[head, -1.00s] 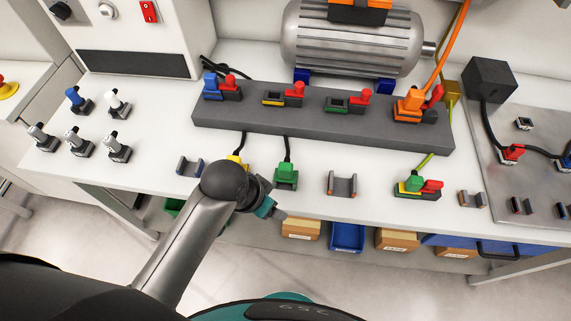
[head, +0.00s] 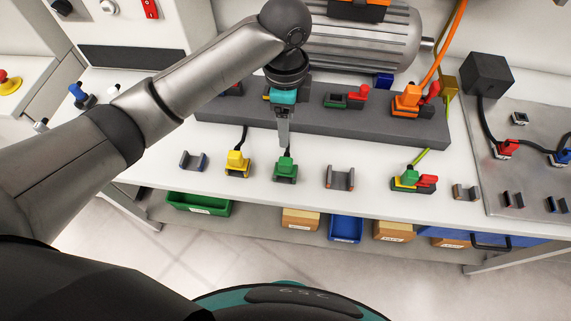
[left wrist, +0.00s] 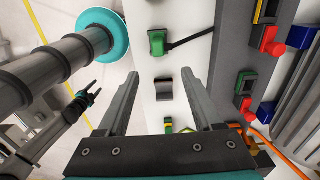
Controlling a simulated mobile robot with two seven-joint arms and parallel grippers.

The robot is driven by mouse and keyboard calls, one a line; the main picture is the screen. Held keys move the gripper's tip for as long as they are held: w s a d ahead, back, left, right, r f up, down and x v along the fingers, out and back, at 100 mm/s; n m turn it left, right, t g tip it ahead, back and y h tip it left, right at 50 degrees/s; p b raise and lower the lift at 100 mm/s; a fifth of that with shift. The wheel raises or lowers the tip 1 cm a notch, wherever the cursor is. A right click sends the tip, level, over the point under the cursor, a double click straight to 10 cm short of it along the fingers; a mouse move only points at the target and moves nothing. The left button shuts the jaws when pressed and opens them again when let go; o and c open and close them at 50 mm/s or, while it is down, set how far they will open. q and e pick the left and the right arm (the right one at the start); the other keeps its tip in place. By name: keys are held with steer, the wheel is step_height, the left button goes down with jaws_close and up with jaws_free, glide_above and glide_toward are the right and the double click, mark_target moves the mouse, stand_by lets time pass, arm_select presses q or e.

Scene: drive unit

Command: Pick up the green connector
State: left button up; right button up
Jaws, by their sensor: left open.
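The green connector (head: 286,169) stands on the white bench near its front edge, with a black cable running back from it. It also shows in the left wrist view (left wrist: 157,43), beyond the fingertips and between their lines. My left gripper (head: 284,143) points down just behind and above the green connector in the head view. Its jaws (left wrist: 160,73) are open and empty in the left wrist view, apart from the connector. My right gripper (left wrist: 90,90) shows small at the left of the left wrist view; its jaw opening is unclear.
A yellow connector (head: 237,164) stands left of the green one, and an empty grey holder (head: 340,178) right of it. The long dark block (head: 330,124) with plugs lies behind. Bench between these is clear.

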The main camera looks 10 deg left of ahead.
mark_target(286, 161)
arm_select(q)
step_height(286, 161, down, 10)
steer(key=shift+r+b, duration=0.1)
steer(key=shift+b, duration=0.3)
steer(key=shift+s+f, duration=0.15)
steer(key=shift+f, duration=2.5)
steer(key=shift+c, duration=0.3)
jaws_close()
